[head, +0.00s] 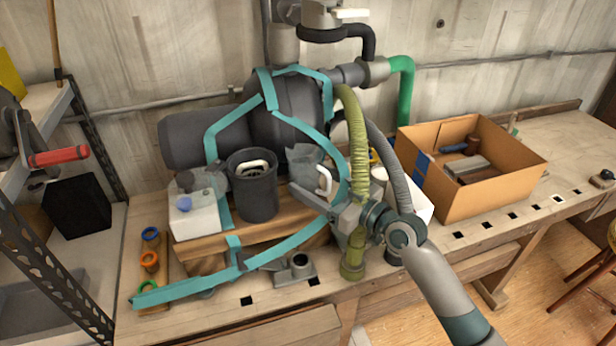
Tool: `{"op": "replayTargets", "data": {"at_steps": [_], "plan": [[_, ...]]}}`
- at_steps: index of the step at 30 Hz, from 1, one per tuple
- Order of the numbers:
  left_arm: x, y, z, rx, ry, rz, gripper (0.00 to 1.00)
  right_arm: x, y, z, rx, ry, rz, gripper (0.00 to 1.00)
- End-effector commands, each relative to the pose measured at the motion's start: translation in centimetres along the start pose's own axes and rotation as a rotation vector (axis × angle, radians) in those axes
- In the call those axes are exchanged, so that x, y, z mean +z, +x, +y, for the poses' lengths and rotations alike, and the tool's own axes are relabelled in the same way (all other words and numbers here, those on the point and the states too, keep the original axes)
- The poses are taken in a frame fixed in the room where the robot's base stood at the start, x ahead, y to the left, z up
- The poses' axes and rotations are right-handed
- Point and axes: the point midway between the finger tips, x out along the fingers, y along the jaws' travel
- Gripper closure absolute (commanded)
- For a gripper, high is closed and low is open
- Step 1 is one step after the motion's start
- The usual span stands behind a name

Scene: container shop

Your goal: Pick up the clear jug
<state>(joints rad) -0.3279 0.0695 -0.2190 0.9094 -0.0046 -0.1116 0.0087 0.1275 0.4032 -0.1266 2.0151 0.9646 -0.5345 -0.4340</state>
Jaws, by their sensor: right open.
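The clear jug (302,163) looks grey and see-through, with a white handle (325,180) on its right side. It appears to stand upright on the wooden stand, right of a dark grey bucket (252,192). My right gripper (318,208) is open and empty, in front of the jug and just below its handle in the picture. Its upper finger covers the lower part of the jug. I cannot tell whether the finger touches it. My left gripper is out of view.
Teal strapping and a ribbed olive hose (358,140) crowd the space around the jug. A white container (194,212) stands at the stand's left end. An open cardboard box (490,185) sits to the right.

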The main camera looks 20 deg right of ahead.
Motion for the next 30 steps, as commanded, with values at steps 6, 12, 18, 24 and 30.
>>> {"op": "replayTargets", "data": {"at_steps": [6, 12, 18, 24, 30], "plan": [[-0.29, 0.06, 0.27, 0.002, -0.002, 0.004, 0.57, 0.0, -0.02, 0.0, 0.0, 0.0, 0.0, 0.47], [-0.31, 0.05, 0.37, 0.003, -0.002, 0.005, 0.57, -0.08, -0.03, 0.01, 0.0, -0.001, 0.002, 0.7], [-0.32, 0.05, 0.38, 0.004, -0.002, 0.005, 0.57, -0.09, -0.03, 0.01, 0.0, -0.001, 0.002, 0.7], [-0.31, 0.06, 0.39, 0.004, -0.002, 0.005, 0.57, -0.27, -0.02, 0.0, 0.0, -0.001, 0.002, 0.7], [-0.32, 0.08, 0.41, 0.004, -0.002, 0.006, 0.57, -0.77, -0.01, 0.0, 0.0, -0.002, 0.003, 0.7]]}}
